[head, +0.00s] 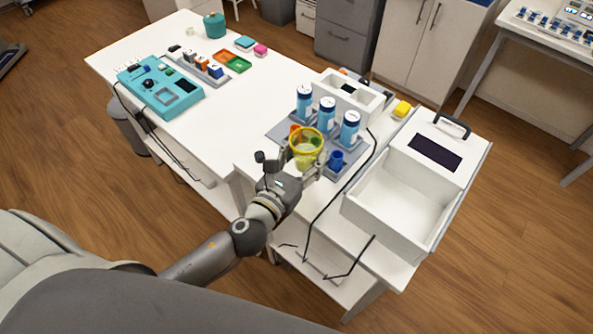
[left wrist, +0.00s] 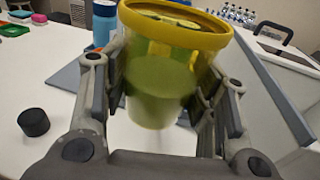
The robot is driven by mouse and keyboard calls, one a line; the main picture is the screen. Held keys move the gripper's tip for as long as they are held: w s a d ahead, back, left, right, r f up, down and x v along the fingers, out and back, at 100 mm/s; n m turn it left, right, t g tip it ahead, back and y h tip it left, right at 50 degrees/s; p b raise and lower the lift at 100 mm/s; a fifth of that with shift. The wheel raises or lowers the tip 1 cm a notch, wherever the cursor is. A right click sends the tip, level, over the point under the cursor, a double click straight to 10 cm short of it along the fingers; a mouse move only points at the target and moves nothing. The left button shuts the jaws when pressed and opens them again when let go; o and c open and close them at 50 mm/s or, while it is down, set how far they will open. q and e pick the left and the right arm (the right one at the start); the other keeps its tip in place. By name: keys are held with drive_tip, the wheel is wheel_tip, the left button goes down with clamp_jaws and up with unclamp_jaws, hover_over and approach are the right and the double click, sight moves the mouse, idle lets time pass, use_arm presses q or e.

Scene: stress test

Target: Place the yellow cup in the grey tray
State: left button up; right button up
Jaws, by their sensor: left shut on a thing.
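The yellow cup (head: 307,150) has a yellow rim and a see-through, greenish body. My left gripper (head: 296,166) is shut on it, with one finger on each side. In the left wrist view the cup (left wrist: 160,85) sits upright between the fingers of the gripper (left wrist: 160,100). The grey tray (head: 284,131) lies flat on the white table behind and below the cup. The cup hides part of the tray. My right gripper is not in view.
A white open box (head: 400,200) with a dark panel stands to the right. A teal device (head: 160,88), a rack and coloured trays (head: 232,62) are farther left on the table. A black cylinder (left wrist: 33,122) stands beside the gripper. Black cables run over the table's front edge.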

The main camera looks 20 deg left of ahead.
sight(296, 171)
use_arm(q)
drive_tip(key=shift+s+a+f, duration=0.2)
drive_tip(key=shift+a+f, duration=0.35)
drive_tip(key=shift+f, duration=0.2)
drive_tip(key=f+b, duration=0.2)
drive_tip(key=f, duration=0.1)
drive_tip(key=shift+s+a+f, duration=0.15)
drive_tip(key=shift+a+f, duration=0.05)
drive_tip(key=shift+a, duration=0.2)
drive_tip(key=shift+f+b, duration=0.3)
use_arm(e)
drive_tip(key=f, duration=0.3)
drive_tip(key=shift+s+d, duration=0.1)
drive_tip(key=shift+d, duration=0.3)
use_arm(q)
drive_tip(key=shift+f, duration=0.2)
drive_tip(key=o, duration=0.7)
drive_tip(key=shift+r, duration=0.1)
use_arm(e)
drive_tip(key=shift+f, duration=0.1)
